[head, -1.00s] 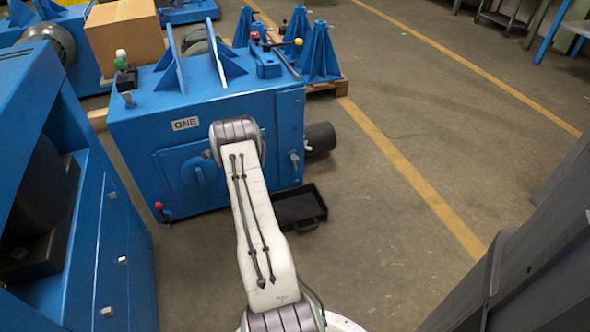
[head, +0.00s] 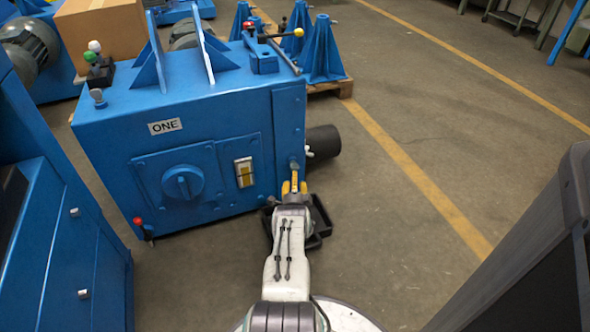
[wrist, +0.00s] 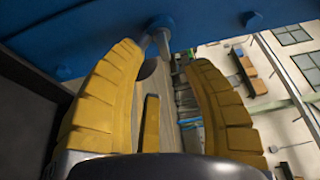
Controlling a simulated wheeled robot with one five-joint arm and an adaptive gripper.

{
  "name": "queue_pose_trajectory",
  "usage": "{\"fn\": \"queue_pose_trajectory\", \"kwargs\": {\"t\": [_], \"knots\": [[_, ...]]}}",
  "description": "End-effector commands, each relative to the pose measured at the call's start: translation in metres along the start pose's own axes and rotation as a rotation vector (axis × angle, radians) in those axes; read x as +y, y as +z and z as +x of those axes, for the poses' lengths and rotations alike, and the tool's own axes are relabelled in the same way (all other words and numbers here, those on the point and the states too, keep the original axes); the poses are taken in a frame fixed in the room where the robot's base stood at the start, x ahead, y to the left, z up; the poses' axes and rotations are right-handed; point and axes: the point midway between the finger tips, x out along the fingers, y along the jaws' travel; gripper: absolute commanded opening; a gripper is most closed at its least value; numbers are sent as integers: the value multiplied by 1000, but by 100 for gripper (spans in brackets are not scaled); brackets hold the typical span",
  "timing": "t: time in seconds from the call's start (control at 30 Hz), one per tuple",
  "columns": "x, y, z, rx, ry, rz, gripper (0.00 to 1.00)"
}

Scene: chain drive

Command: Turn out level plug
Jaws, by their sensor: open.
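A small grey plug, seemingly the level plug (head: 294,165), sticks out of the lower right front of the blue gearbox marked ONE (head: 115,135). My gripper (head: 294,184) is open just below and in front of it in the head view. In the wrist view the plug (wrist: 161,38) shows near the top, between and beyond the yellow fingertips of my gripper (wrist: 162,62). The fingers stand apart with nothing between them. I cannot tell whether a fingertip touches the plug.
A black tray (head: 321,222) lies on the floor under the gripper. A black cylinder (head: 323,142) sticks out at the gearbox's right side. A sight glass (head: 244,172) and round blue knob (head: 183,182) are left of the plug.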

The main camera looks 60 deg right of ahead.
Motion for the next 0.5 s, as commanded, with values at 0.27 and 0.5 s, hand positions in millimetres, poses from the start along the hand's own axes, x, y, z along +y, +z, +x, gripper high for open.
{"fn": "queue_pose_trajectory", "kwargs": {"t": [0.27,0.5], "knots": [[4,0,26,0,-2,-1,45],[4,0,45,-1,0,-2,45]]}}
